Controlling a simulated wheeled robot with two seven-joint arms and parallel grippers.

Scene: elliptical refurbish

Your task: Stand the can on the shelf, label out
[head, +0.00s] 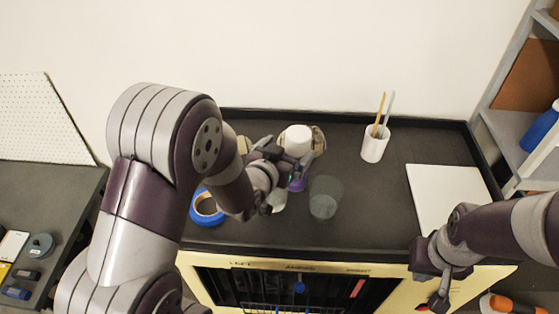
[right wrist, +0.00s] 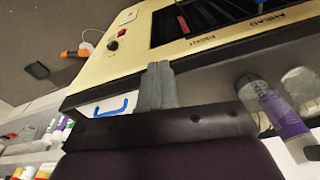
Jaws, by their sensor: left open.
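A white cylinder (head: 296,140), which may be the can, stands near the back of the dark worktop; no label shows on it. My left wrist hides part of the area. My right gripper (head: 439,290) is over the front right edge of the worktop, empty; its fingers look together in the right wrist view (right wrist: 157,85). A grey shelf unit (head: 499,118) stands at the right, partly cut off.
A purple-labelled bottle (right wrist: 275,108) and a clear cup (head: 325,196) stand close to my left gripper. Blue tape (head: 205,218), a white pen cup (head: 374,145) and a white board (head: 447,192) are on the worktop. A blue container (head: 541,126) is on the shelf.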

